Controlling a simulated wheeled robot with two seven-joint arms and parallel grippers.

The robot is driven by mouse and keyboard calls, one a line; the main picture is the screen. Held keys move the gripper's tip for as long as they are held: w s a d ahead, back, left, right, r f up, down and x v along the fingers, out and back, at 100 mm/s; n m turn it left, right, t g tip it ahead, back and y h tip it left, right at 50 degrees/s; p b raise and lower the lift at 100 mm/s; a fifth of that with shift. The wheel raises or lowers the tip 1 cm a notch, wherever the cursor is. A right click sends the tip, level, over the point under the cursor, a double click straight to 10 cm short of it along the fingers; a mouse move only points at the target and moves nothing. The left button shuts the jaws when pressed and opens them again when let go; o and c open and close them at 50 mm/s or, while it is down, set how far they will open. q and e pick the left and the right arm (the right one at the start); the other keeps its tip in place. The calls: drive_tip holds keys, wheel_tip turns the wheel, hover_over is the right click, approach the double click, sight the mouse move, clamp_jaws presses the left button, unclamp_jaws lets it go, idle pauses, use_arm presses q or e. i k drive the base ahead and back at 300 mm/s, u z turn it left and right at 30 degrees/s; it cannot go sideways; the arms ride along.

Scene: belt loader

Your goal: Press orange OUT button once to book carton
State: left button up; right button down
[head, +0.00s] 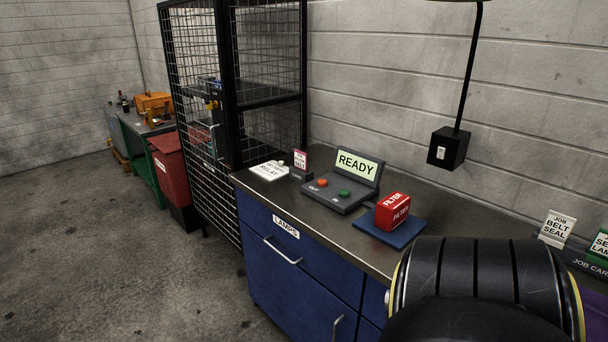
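The orange button (321,182) sits on the left of a dark grey console (342,204) on the counter, in the head view. A green button (344,193) is to its right. The console's tilted screen (356,164) reads READY. Any OUT lettering by the button is too small to read. A red carton (392,211) marked FILTER rests on a blue pad (416,235) right of the console. Neither of my grippers is in view.
The counter top (262,186) also holds a white RELAY card (270,171), a small red-and-white sign (300,158) and job cards (557,229) at right. A black mesh cage (237,90) stands to the left. A large black rounded shape hides the near right counter.

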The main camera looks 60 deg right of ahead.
sight(322, 182)
drive_tip(key=z, duration=0.45)
drive_tip(key=i, duration=1.85)
drive_tip(key=z, duration=1.9)
drive_tip(key=i, duration=0.85)
drive_tip(key=z, duration=0.7)
